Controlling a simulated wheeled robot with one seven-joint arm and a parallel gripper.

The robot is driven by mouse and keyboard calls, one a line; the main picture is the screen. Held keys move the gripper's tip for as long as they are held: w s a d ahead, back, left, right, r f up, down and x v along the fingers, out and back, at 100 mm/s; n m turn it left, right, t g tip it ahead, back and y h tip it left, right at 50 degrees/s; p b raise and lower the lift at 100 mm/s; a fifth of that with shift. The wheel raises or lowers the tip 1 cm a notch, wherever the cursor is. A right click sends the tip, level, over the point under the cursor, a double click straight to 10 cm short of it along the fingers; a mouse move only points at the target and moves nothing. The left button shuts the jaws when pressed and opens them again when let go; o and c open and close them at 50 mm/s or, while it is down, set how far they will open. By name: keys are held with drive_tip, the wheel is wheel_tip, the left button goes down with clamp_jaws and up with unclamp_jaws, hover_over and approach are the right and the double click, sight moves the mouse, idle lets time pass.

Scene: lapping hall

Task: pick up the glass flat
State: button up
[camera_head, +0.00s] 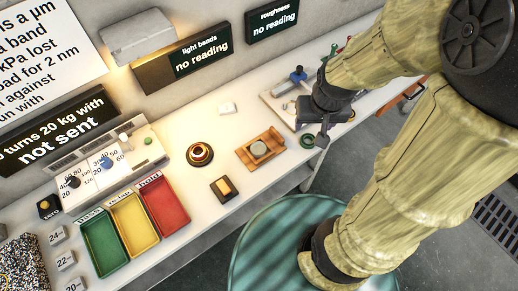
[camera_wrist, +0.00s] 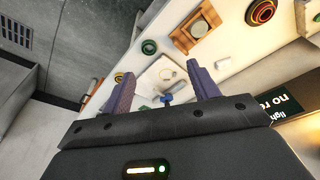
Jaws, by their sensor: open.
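A pale round disc (camera_head: 259,148), which looks like the glass flat, sits in a wooden cradle (camera_head: 272,139) on the white bench. In the wrist view the cradle (camera_wrist: 212,15) is at the top, with a round greyish face (camera_wrist: 198,28) in it. My gripper (camera_head: 322,138) is over the bench to the right of the cradle, apart from it. In the wrist view my gripper (camera_wrist: 163,84) is open, with nothing held between its fingers. My gripper partly hides that plate in the head view.
A red-and-black round button (camera_head: 200,154) and a small dark block with a yellow top (camera_head: 223,188) stand left of the cradle. Green, yellow and red trays (camera_head: 163,205) lie further left. A green ring (camera_head: 307,141) is near the bench's front edge. Display boxes (camera_head: 202,59) line the wall.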

drive_tip(key=w+a+f+m+g+b, duration=0.1)
drive_tip(key=w+a+f+g+b, duration=0.1)
drive_tip(key=w+a+f+b, duration=0.6)
drive_tip(key=m+b, duration=0.1)
drive_tip(key=b, duration=0.2)
hover_over(259, 147)
drive_tip(key=shift+g, duration=0.3)
wheel_tip(259, 147, down, 5)
drive_tip(key=shift+f, duration=0.2)
wheel_tip(259, 147, down, 12)
drive_tip(key=shift+f+p, duration=0.1)
drive_tip(key=shift+p, duration=0.3)
